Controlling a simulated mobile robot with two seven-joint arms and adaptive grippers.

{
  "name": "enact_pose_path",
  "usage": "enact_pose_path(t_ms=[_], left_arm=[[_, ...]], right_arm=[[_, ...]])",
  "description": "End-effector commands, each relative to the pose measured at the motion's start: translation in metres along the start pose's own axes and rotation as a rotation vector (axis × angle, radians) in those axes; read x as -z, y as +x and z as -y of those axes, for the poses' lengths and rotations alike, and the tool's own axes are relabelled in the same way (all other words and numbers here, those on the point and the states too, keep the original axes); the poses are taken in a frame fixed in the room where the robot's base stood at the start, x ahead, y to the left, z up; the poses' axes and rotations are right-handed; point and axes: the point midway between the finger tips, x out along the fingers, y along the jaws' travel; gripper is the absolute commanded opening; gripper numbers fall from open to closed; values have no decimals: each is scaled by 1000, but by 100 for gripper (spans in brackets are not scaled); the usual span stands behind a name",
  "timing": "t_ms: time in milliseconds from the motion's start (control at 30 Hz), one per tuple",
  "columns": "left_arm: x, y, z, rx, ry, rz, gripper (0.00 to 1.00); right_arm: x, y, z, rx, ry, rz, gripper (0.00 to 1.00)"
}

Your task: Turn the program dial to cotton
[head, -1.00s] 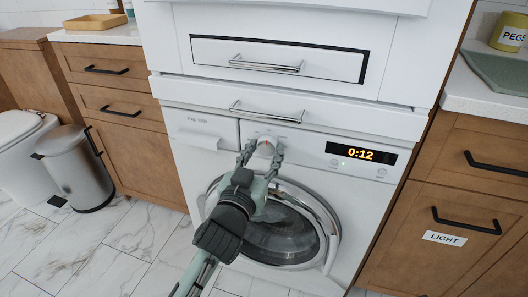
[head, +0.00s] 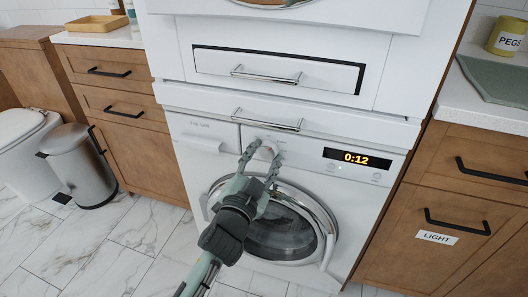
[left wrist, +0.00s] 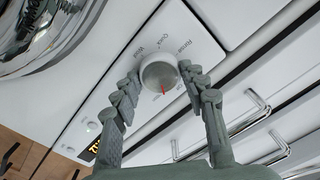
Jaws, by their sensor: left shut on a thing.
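The program dial (left wrist: 160,72) is a round pale knob with a red pointer mark, on the white control panel of the washing machine (head: 190,165). In the left wrist view, the printed words Wool, Quick and Rinse show around its far side, while the mark points toward my gripper. Lettering nearer the gripper is partly hidden, and I cannot read cotton. In the head view the dial (head: 264,152) shows between my fingers. My left gripper (head: 261,154) is shut on the dial, one finger at each side. My right gripper is not in view.
The lit display (head: 353,157) reads 0:12, right of the dial. The round door (head: 330,225) lies below my gripper. Drawer handles (head: 266,122) stick out just above the dial. A bin (head: 80,170) stands at left; wooden cabinets flank the machine.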

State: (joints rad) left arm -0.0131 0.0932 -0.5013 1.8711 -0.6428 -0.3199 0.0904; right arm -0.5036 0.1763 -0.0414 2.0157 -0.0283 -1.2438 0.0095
Motion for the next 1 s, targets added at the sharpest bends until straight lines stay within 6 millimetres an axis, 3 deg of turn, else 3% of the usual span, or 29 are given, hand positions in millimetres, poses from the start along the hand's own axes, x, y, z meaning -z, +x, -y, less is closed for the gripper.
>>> enact_pose_path(t_ms=[300,867,900,1000], left_arm=[[2,0,1,1,147,-3,14],[2,0,1,2,182,-4,14],[2,0,1,2,182,-4,44],[1,0,1,1,181,-3,56]], right_arm=[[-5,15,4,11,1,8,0],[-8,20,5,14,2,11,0],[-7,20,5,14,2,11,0],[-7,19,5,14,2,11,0]])
